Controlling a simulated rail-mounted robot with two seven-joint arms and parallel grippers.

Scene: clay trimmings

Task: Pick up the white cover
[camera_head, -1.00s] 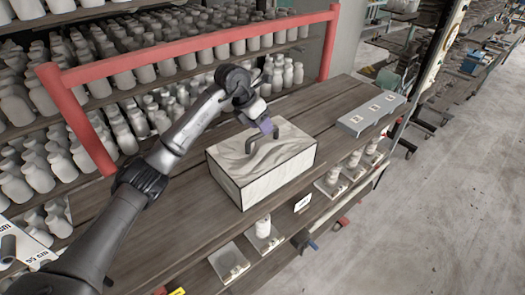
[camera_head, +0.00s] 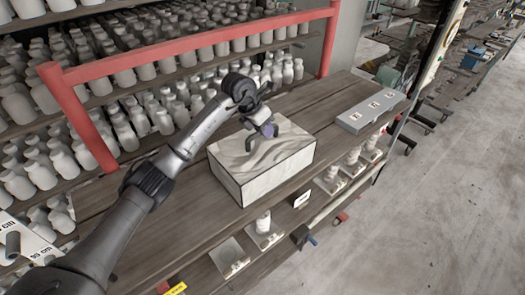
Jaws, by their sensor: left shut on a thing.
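The white cover (camera_head: 284,137) is the pale, streaked top of a box-shaped container (camera_head: 276,174) on the wooden table. A dark handle stands on top of the cover, largely hidden behind my gripper. My left gripper (camera_head: 266,131) reaches in from the left and points down at the middle of the cover. It is shut on the handle. The cover lies level with the box's walls, and no gap between them shows. My right gripper is not in view.
A red rail (camera_head: 200,43) runs along the table's back, before shelves crowded with white bottles (camera_head: 150,118). A flat grey case (camera_head: 371,111) lies at the table's right end. Trays and small bottles sit on a lower shelf in front.

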